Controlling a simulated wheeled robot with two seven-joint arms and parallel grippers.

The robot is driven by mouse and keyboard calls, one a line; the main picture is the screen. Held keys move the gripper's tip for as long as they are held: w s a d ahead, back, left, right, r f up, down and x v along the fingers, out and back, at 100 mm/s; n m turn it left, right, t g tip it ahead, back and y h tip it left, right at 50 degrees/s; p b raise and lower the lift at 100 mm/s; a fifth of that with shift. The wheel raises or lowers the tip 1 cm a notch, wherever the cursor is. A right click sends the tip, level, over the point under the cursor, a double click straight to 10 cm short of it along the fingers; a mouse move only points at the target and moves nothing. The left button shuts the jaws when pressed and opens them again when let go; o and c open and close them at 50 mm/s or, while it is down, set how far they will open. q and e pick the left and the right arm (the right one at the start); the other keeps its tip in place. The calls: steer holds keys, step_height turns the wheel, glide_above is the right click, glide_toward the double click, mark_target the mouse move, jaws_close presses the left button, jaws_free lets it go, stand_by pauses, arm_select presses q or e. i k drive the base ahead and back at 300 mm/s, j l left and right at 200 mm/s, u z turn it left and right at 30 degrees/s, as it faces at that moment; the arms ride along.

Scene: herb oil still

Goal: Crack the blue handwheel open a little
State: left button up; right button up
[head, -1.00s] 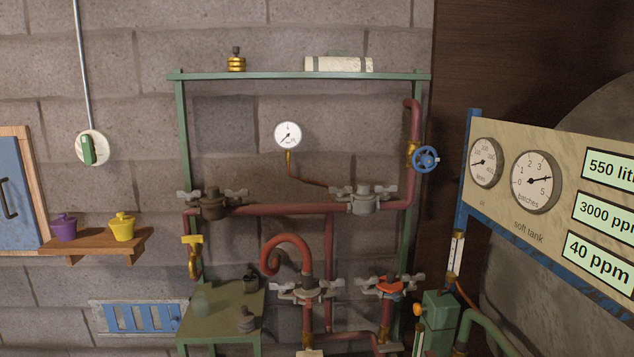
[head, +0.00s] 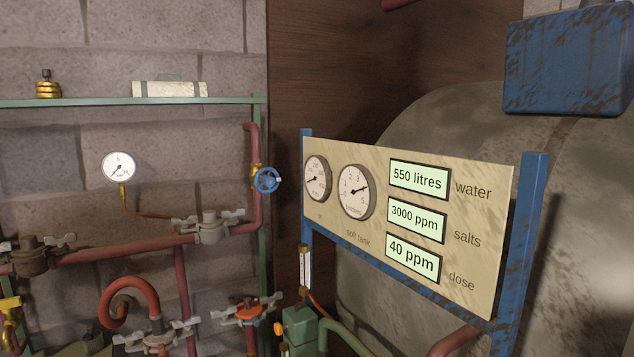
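The blue handwheel (head: 267,180) is in the head view, left of the middle. It sits on a brass valve body on the vertical red pipe (head: 252,215) at the right side of the green frame. Its face is turned toward me and slightly to the side. I cannot tell from its look how far it is turned. Neither of my grippers shows in the view, and nothing touches the wheel.
A panel (head: 410,220) with two dials and three readouts stands close to the right of the wheel on blue posts. A big grey tank (head: 440,105) is behind it. Left are a pressure gauge (head: 118,167), a grey clamped fitting (head: 208,228) and an orange-topped one (head: 249,311).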

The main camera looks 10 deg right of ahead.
mark_target(269, 181)
steer(key=i+j+z, duration=0.15)
steer(key=j, duration=0.25)
steer(key=i+j+z, duration=0.15)
steer(key=j, duration=0.25)
steer(key=i+j+z, duration=0.15)
steer(key=j, duration=0.3)
steer(key=i+j+z, duration=0.2)
steer(key=j, duration=0.25)
steer(key=k, duration=0.05)
